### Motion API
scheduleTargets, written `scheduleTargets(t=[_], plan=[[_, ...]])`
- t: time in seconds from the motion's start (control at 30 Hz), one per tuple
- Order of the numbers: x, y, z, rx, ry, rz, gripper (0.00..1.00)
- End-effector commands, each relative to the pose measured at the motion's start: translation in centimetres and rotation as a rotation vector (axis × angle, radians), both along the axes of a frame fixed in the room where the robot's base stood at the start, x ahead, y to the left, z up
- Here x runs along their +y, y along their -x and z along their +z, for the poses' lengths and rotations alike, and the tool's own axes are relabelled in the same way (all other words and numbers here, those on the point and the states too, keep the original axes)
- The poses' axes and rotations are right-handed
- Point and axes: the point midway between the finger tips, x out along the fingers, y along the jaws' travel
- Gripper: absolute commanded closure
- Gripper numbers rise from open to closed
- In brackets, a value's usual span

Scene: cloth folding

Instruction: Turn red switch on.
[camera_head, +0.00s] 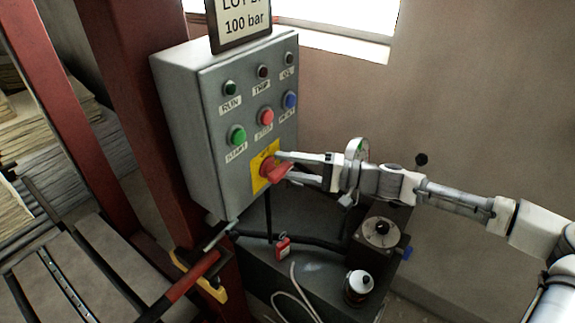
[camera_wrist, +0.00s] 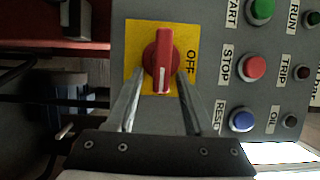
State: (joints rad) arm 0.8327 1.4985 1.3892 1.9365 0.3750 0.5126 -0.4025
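The red switch (camera_head: 272,169) is a rotary handle on a yellow plate (camera_head: 258,183), low on the front of the grey control box (camera_head: 185,119). In the wrist view, the red switch (camera_wrist: 160,62) shows a white line pointing toward my gripper, and the word OFF stands at the plate's right edge. My gripper (camera_head: 279,166) reaches in from the right at the switch. In the wrist view, its two fingers (camera_wrist: 156,78) are apart, one on each side of the red handle. I cannot tell whether they touch it.
Green START (camera_head: 238,135), red STOP (camera_head: 266,116) and blue RESET (camera_head: 290,99) buttons sit above the switch. A red post (camera_head: 135,100) stands left of the box.

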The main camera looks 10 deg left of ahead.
Motion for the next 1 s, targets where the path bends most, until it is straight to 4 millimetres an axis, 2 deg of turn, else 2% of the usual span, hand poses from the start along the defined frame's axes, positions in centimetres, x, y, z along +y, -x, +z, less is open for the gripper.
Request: scheduleTargets(t=[0.27,0.43,1.0], plan=[[-0.1,0.0,0.0,-0.001,0.0,-0.001,0.47],[-1.7,-0.1,-0.1,-0.003,0.001,-0.004,0.47],[-14.7,-0.1,-0.2,0.0,0.002,-0.004,0.47]])
